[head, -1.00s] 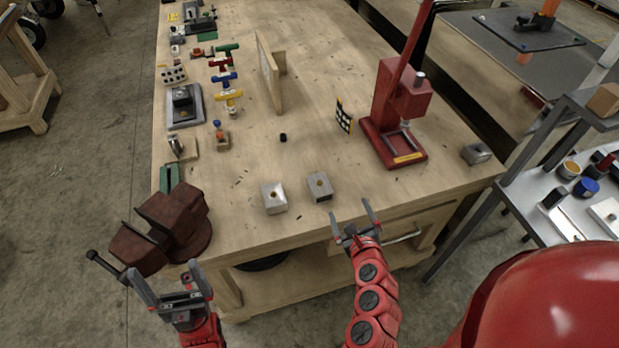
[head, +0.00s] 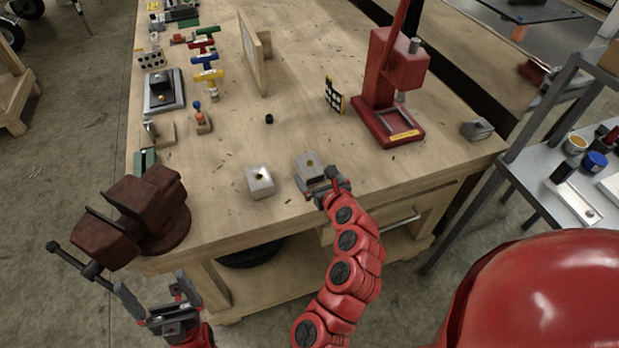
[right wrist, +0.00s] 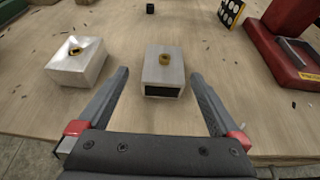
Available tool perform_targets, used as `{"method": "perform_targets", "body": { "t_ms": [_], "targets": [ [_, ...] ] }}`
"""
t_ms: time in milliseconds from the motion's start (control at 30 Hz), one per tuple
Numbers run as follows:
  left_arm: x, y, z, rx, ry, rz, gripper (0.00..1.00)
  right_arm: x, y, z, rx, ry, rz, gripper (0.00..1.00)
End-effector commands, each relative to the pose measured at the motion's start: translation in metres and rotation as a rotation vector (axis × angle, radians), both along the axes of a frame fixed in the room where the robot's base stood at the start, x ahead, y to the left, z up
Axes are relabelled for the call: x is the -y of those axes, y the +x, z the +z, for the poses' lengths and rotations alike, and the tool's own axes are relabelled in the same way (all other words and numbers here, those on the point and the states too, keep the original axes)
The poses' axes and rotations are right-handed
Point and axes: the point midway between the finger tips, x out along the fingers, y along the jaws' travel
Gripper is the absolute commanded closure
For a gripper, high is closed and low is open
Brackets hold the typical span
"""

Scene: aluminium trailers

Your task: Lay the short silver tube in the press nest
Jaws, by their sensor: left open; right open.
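A short silver tube (head: 308,164), square with a dark open end and a brass-coloured ring on top, lies near the bench's front edge; it also shows in the right wrist view (right wrist: 165,68). My right gripper (head: 317,178) is open, with its fingers on either side of the tube's near end and visible gaps between. A second silver block (head: 260,182) with a hole on top sits to its left. The red press (head: 392,85) stands further back right, with its nest (head: 397,120) on the base, partly hidden under the ram. My left gripper (head: 152,283) is open and empty before the bench.
A rusty vise (head: 145,215) sits at the bench's front left corner. A small black cylinder (head: 269,118) stands mid-bench. A grey shelf cart (head: 560,170) is at right.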

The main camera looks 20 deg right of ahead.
Motion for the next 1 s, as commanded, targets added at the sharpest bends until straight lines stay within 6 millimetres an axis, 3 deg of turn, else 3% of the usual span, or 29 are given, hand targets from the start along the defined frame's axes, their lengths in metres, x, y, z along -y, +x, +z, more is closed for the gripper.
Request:
{"method": "perform_targets", "body": {
  "t_ms": [367,700,1000],
  "targets": [
    [0.0,0.0,0.009,0.002,0.0,0.0,0.0,0.002,0.022,-0.006,-0.002,-0.002,-0.002,0.0],
    [0.0,0.0,0.019,0.001,0.0,0.0,0.0,0.003,0.057,-0.021,-0.002,-0.002,0.0,0.0],
    [0.0,0.0,0.019,0.001,0.0,0.0,0.0,0.002,0.061,-0.024,-0.001,0.001,-0.003,0.0]
  ]
}}
